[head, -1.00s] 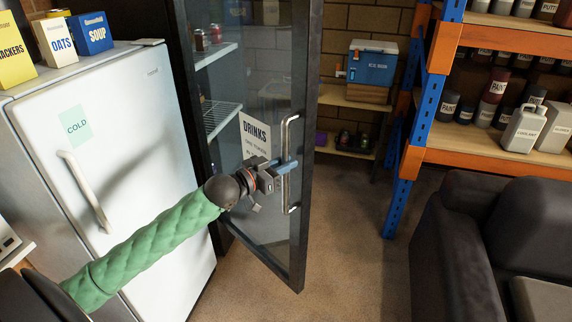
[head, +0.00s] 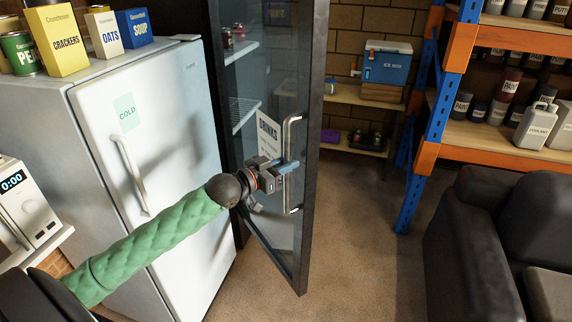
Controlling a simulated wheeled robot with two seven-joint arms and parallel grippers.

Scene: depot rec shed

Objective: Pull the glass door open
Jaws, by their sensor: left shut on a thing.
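The glass door (head: 272,82) has a dark frame and a "DRINKS" sign (head: 268,136). It stands part open, swung out toward me, with shelves and cans showing behind it on the left. Its upright metal handle (head: 289,190) is on the door's right side. My left gripper (head: 287,167) is shut on the handle around its middle. The green-sleeved left arm reaches to it from the lower left. My right gripper is not in view.
A white fridge (head: 165,110) stands left of the door with boxes on top. A black sofa (head: 465,255) is at the lower right. An orange and blue rack (head: 432,110) stands at the right. Brown floor (head: 345,255) between door and sofa is clear.

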